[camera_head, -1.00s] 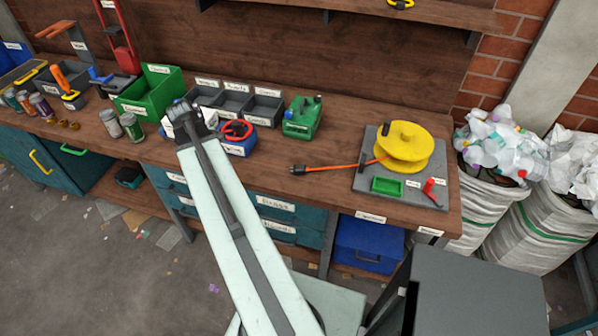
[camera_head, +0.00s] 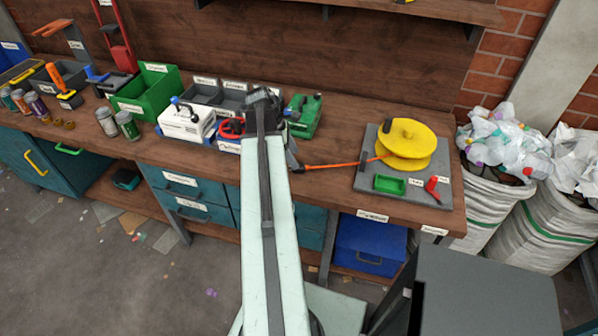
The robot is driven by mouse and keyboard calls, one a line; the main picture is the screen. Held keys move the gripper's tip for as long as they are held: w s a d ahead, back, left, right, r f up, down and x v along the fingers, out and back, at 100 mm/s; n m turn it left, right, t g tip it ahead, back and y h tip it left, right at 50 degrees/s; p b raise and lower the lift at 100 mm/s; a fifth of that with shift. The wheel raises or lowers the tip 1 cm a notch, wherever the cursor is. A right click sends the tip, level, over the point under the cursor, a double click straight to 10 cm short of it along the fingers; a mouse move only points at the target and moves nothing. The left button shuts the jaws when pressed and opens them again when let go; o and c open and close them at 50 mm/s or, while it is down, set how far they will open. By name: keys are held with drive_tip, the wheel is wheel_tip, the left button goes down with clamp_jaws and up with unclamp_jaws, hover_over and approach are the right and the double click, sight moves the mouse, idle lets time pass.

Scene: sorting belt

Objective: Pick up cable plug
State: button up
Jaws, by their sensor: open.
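The orange cable (camera_head: 335,165) runs left across the bench from the yellow reel (camera_head: 408,140). Its dark plug lies at the cable's left end, where my arm and gripper now cover most or all of it. My gripper (camera_head: 291,154) is at the end of my pale arm, just left of the cable end. It is open, and only a dark part of it shows beside the arm. I cannot tell whether the plug is between its fingers.
The reel stands on a grey board (camera_head: 437,192) with a small green tray (camera_head: 389,184) and a red piece (camera_head: 432,188). A green device (camera_head: 304,117), a white box (camera_head: 186,122) and a red coil (camera_head: 231,128) stand close to my arm. Bare bench lies in front of the cable.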

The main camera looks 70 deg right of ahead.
drive_tip(key=b+x, duration=0.3)
drive_tip(key=x, duration=0.1)
drive_tip(key=shift+f, duration=0.2)
drive_tip(key=shift+r, duration=0.2)
clamp_jaws()
wheel_tip(320, 180, up, 10)
drive_tip(key=p, duration=1)
